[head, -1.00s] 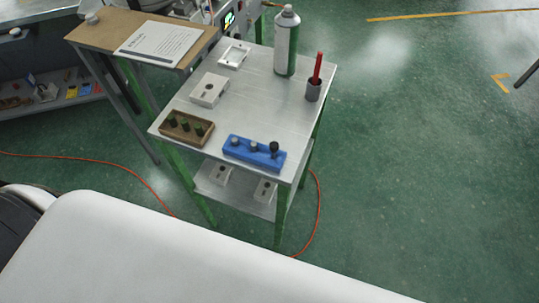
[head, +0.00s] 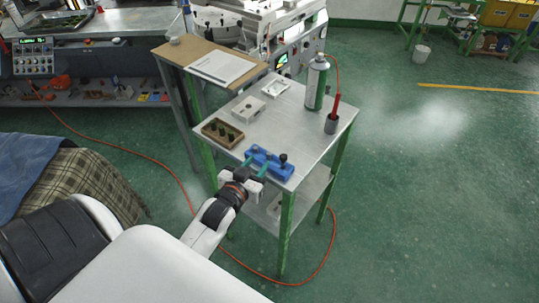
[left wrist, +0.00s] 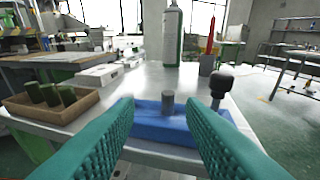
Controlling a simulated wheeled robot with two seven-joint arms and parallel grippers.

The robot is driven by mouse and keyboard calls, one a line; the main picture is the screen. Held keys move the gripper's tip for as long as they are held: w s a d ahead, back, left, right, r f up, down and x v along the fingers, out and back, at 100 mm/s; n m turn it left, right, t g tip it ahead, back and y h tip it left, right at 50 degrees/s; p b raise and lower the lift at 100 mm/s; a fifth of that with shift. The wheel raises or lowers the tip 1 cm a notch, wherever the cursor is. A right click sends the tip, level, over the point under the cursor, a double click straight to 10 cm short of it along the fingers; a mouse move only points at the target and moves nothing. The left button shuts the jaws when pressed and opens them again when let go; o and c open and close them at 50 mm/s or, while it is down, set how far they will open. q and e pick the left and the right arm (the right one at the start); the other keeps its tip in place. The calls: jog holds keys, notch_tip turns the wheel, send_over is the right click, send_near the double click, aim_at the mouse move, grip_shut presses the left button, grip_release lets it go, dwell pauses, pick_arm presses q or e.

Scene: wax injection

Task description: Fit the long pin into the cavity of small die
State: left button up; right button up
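A blue block (head: 284,172) stands at the table's front edge and also shows in the left wrist view (left wrist: 150,133). It holds a short grey pin (left wrist: 167,101) and a taller black-knobbed pin (left wrist: 221,84). I cannot tell for sure which is the long pin. A pale die block with a hole (head: 248,109) and a pale hollow frame (head: 276,87) lie further back; either may be the small die. My left gripper (head: 257,166) is open at the blue block's near side. Its teal fingers (left wrist: 158,105) flank the grey pin in the picture, without clear contact. My right gripper is out of view.
A wooden box with several dark green pegs (head: 222,133) stands left of the blue block. A spray can (head: 317,83) and a grey cup with a red tool (head: 331,123) stand at the back right. A paper sheet (head: 223,67) lies on the adjoining table. The metal tabletop's middle right is clear.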

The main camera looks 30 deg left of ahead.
aim_at(268, 155)
pick_arm(q)
jog(key=shift+w+d, duration=0.1)
jog(key=shift+w, duration=0.9)
jog(key=x, duration=0.1)
jog(key=p+x, duration=0.1)
jog(key=x, duration=0.1)
jog(key=shift+w+d+f+p, duration=0.1)
jog(key=shift+w+d+p, duration=0.05)
jog(key=shift+w+p, duration=0.25)
jog(key=shift+w+f, duration=0.2)
jog(key=shift+w, duration=0.25)
jog(key=shift+s, duration=0.1)
jog(key=shift+c, duration=1)
grip_shut()
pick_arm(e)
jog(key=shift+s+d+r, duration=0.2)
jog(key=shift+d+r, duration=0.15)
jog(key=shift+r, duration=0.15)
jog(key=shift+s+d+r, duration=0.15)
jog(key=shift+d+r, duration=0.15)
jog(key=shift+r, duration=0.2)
